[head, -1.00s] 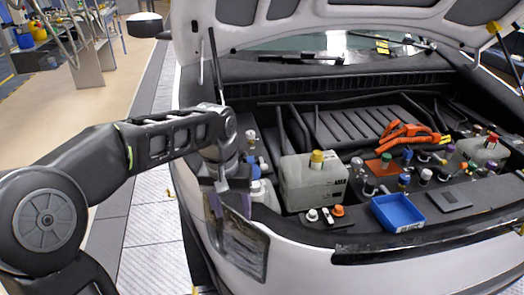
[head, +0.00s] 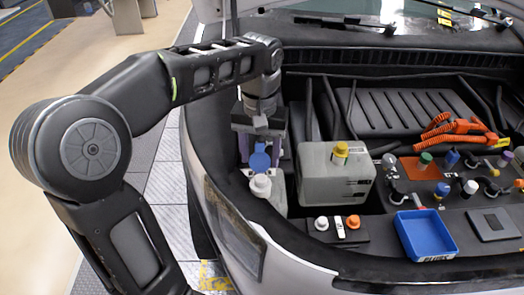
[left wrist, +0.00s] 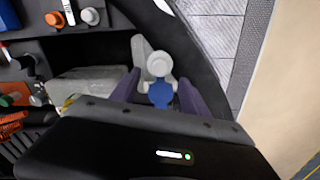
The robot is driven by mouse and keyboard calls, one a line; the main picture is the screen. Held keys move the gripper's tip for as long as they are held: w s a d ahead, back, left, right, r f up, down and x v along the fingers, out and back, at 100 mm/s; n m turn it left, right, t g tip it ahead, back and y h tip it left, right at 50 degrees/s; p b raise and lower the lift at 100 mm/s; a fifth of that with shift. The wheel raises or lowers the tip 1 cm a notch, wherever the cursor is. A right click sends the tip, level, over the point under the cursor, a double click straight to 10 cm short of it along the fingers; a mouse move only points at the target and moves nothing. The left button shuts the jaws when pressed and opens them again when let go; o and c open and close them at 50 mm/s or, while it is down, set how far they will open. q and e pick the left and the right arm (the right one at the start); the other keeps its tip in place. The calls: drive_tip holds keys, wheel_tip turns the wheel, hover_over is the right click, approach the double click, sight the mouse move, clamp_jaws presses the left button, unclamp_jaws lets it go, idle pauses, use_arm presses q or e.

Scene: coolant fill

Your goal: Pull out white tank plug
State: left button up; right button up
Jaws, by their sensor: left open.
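A white round plug (head: 261,184) stands on a pale tank at the left side of the engine bay, with a blue cap (head: 260,158) just behind it. Both also show in the left wrist view, the white plug (left wrist: 160,63) beyond the blue cap (left wrist: 161,93). My left gripper (head: 262,160) points down over this tank, its purple fingers apart. In the left wrist view the fingers (left wrist: 159,78) stand on either side of the blue cap, with the white plug just past their tips. I cannot tell whether they touch anything. My right gripper is out of view.
A grey box with a yellow cap (head: 338,180) stands right of the tank. A small black panel holds a white knob (head: 321,223) and an orange knob (head: 353,222). A blue tray (head: 425,236) lies farther right. The car's front rim curves close by the tank.

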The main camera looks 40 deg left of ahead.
sight(260, 178)
use_arm(q)
drive_tip(key=shift+f, duration=3.9)
drive_tip(key=shift+c, duration=0.2)
drive_tip(key=c, duration=0.9)
drive_tip(key=o, duration=0.7)
drive_tip(key=c, duration=0.5)
drive_tip(key=shift+o, duration=0.2)
drive_tip(key=shift+r, duration=0.1)
drive_tip(key=shift+r+p, duration=0.3)
drive_tip(key=shift+p, duration=0.1)
drive_tip(key=shift+r+p, duration=1.85)
drive_tip(key=shift+r, duration=0.45)
